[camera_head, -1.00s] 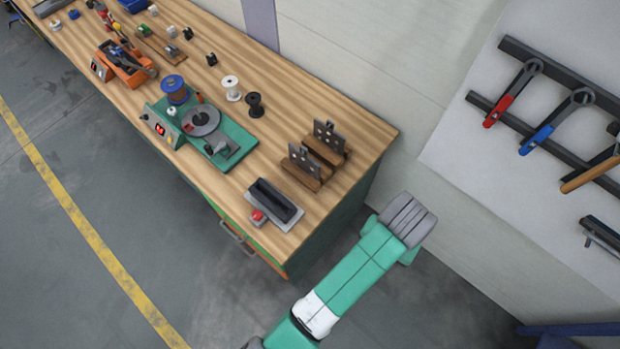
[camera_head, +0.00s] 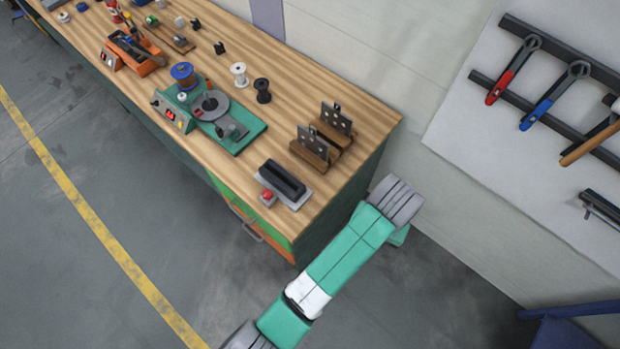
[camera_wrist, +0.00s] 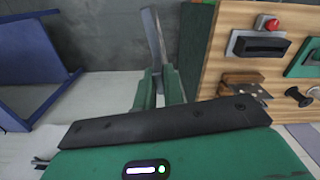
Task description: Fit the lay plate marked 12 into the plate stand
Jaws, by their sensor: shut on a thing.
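In the wrist view my gripper (camera_wrist: 159,88) is shut on a thin grey plate (camera_wrist: 152,38), seen nearly edge-on and pointing away. Its number does not show. The plate is clear of the bench, beside its end. A dark slotted block on a grey base, which looks like the plate stand (camera_head: 282,180), sits near the bench's front right corner; it also shows in the wrist view (camera_wrist: 262,45). Its slot looks empty. In the head view my gripper and the held plate are hidden; only my arm shows, right of the bench end.
Two wooden racks with dark holed plates (camera_head: 309,138) (camera_head: 336,118) stand behind the block. A red button (camera_head: 267,195) is at its left. A green winding device (camera_head: 240,135) and spools (camera_head: 262,90) stand further left. Wrenches hang on the wall board (camera_head: 470,150). A blue frame (camera_wrist: 35,60) stands left in the wrist view.

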